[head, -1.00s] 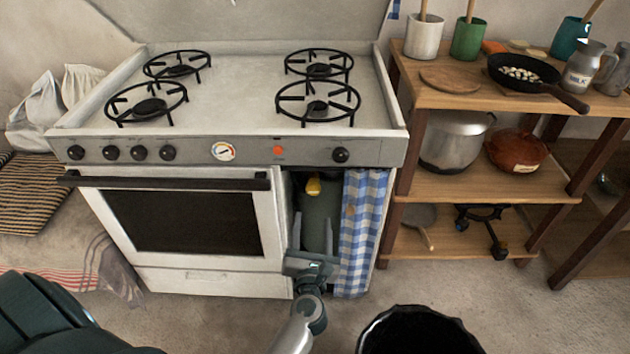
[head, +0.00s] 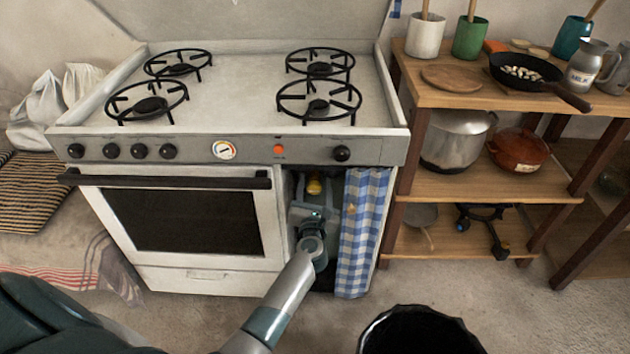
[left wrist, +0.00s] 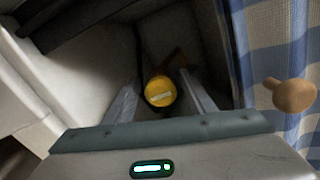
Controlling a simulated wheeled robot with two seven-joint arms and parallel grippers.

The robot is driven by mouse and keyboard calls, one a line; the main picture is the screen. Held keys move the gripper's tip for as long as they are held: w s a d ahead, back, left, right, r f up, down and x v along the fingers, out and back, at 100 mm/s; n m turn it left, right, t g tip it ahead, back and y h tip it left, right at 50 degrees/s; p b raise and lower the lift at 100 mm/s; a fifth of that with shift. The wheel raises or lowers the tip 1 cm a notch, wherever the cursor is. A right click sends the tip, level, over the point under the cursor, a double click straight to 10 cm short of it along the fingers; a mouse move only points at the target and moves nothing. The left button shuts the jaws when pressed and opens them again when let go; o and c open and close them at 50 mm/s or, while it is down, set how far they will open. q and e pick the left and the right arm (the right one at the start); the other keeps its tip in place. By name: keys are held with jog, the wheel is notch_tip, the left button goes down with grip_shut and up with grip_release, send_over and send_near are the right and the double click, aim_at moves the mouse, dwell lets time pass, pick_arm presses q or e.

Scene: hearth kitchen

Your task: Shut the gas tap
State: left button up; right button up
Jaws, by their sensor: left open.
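The gas tap is a yellow round knob (head: 314,186) with a pale bar on its face, inside the dark compartment at the stove's lower right. It also shows in the left wrist view (left wrist: 160,92), between my fingers and beyond their tips. My left gripper (head: 314,195) is open and reaches into the compartment. In the left wrist view my left gripper (left wrist: 160,85) has one finger on each side of the knob; I cannot tell whether they touch it. The gas bottle below is mostly hidden by my arm. My right gripper is not in view.
A blue checked curtain (head: 361,230) hangs at the compartment's right side, close to my gripper. The white stove (head: 180,282) borders it on the left. A wooden shelf (head: 470,184) stands to the right. A black bin (head: 420,335) is on the floor in front.

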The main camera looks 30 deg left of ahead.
pick_arm(q)
jog(key=shift+x, duration=1.25)
jog(key=c, duration=1)
jog(key=shift+c, duration=0.2)
